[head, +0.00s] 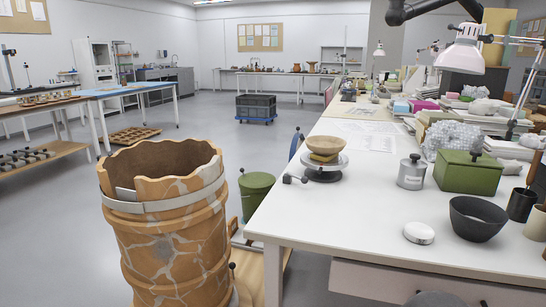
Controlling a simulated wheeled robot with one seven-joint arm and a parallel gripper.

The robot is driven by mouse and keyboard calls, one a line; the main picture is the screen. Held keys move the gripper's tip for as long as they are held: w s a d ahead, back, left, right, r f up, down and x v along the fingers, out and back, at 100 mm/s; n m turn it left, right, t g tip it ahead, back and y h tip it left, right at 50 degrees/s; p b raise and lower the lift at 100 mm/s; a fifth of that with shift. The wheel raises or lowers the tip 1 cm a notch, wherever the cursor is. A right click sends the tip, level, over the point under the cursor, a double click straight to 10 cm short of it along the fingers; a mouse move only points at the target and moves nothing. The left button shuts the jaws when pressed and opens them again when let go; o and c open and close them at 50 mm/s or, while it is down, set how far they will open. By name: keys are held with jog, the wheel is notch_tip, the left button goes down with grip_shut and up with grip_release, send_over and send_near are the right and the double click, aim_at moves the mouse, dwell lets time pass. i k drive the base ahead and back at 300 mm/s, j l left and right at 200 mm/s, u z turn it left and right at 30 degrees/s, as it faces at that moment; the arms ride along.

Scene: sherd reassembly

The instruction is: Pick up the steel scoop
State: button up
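I cannot make out a steel scoop anywhere in the head view. Whether the scoop is inside or behind one of these cannot be seen. My gripper is not in view.
The white table's (350,225) front left is mostly clear. A tan bowl on a turntable (323,173), a green box (468,175) and a dark cup (520,205) stand on it. A large banded, cracked jar (170,245) and green bin (257,195) stand to its left.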

aim_at(537, 159)
jog(key=z, duration=1.35)
jog(key=u, duration=1.3)
jog(key=z, duration=1.3)
jog(key=i+l, duration=0.1)
jog(key=l, duration=0.25)
jog(key=l+u, duration=0.15)
jog(key=l, duration=0.2)
jog(key=i, duration=0.05)
